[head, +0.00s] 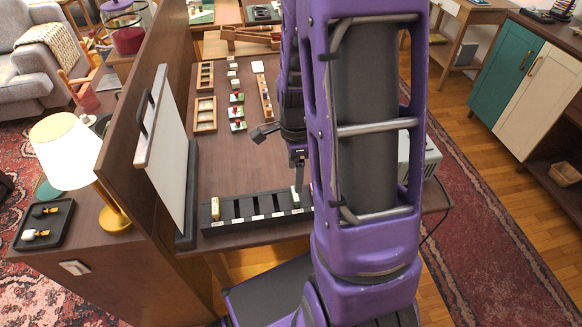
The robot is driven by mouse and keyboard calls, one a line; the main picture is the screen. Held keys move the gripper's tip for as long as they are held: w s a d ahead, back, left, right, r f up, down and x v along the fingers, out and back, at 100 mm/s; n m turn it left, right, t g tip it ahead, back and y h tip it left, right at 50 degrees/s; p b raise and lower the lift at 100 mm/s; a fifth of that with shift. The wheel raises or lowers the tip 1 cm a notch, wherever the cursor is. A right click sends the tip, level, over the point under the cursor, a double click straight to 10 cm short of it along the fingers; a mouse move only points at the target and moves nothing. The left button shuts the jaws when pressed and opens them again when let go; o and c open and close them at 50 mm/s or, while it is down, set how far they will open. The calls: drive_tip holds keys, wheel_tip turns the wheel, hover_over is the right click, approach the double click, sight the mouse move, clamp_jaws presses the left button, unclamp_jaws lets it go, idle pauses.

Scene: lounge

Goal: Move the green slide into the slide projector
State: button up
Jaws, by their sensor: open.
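A column of small slide-like pieces with knobs stands on the brown table. Two look green, one nearer (238,126) and one farther (236,98); they are too small to tell apart surely. A grey box (420,157), perhaps the slide projector, stands at the table's right edge, mostly hidden behind my arm. My gripper (298,163) is open, pointing down above the right part of a black slotted rack (245,221). Its fingertips are small and partly hidden by my arm, and I see nothing held.
The rack holds a yellowish piece (215,209) at its left end and a pale one (296,196) near its right. A white screen (165,150) stands along the table's left side. Wooden trays (205,114) lie farther back. The table's middle is clear.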

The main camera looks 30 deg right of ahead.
drive_tip(key=shift+f+b, duration=3.35)
drive_tip(key=shift+f, duration=1.05)
drive_tip(key=c, duration=1.1)
drive_tip(key=shift+r+p, duration=3.1)
drive_tip(key=shift+r, duration=0.5)
drive_tip(key=shift+c, duration=0.2)
